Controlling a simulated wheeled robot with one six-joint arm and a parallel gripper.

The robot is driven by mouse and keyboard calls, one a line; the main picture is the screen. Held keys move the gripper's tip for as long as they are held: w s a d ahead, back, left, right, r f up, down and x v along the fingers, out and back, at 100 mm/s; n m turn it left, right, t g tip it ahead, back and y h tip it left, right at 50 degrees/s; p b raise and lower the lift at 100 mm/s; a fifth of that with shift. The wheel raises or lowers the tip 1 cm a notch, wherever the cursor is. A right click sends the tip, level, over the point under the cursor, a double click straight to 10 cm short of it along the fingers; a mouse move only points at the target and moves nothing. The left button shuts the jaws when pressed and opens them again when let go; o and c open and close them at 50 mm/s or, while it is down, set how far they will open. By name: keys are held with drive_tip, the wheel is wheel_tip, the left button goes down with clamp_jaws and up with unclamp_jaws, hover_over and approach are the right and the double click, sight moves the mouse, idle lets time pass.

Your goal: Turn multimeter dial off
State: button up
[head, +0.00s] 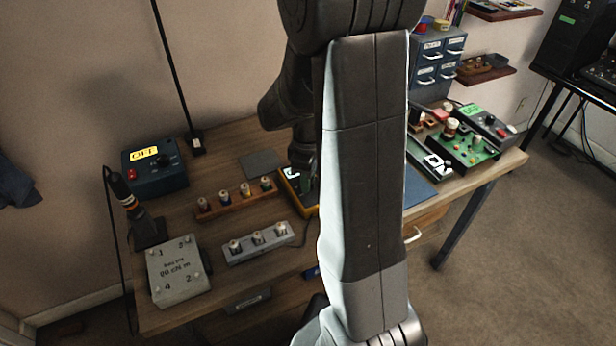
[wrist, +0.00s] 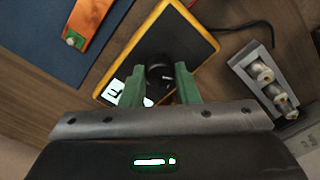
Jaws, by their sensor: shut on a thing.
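The multimeter (wrist: 196,38) is a black-faced box with a yellow-orange edge, lying on the workbench. In the wrist view its round black dial (wrist: 160,76) sits between the two green fingers of my gripper (wrist: 160,84), which is shut on it. A white label with dark lettering shows on the meter's face beside the left finger, partly hidden. The dial's pointer position cannot be made out.
A wooden strip with several knobs (head: 236,198) and a grey block with knobs (head: 258,243) lie left of the meter. A blue box labelled OFF (head: 155,170) stands at the back left. Green circuit boards (head: 462,145) lie right. A blue mat (wrist: 50,32) lies beside the meter.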

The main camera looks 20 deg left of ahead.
idle(0.3)
drive_tip(key=o, duration=1)
drive_tip(key=shift+r, duration=0.1)
wheel_tip(320, 180, up, 14)
drive_tip(key=shift+f+p, duration=0.15)
drive_tip(key=shift+p, duration=0.25)
wheel_tip(320, 180, down, 14)
drive_tip(key=shift+r+b, duration=0.1)
drive_tip(key=shift+b, duration=0.3)
